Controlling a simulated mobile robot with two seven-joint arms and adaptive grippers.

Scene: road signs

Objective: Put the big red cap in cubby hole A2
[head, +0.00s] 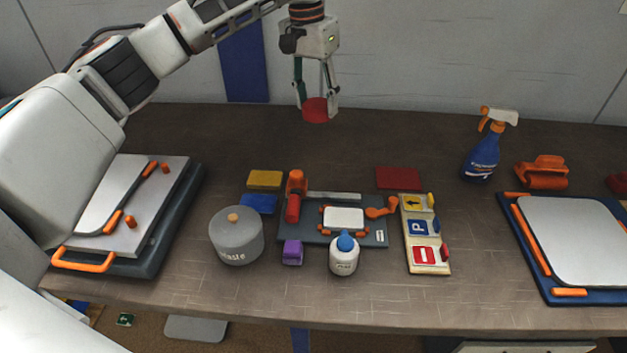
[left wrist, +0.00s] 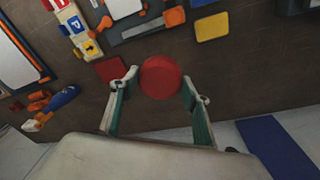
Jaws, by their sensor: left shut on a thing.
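The big red cap (head: 315,111) is a round red piece held in the air above the back of the table. My left gripper (head: 318,100) points down with its fingers on either side of the cap and is shut on it. In the left wrist view the cap (left wrist: 160,77) shows as a red disc between the two fingertips (left wrist: 160,84). It is clear of the table. No cubby holes show in either view. My right gripper is not in view.
Below stand a waste pot (head: 236,236), a dark tool tray (head: 322,235), a white bottle (head: 344,257) and a sign board (head: 425,240). A blue spray bottle (head: 482,155) stands back right. A framed white board (head: 585,240) lies at right. The back-left table is clear.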

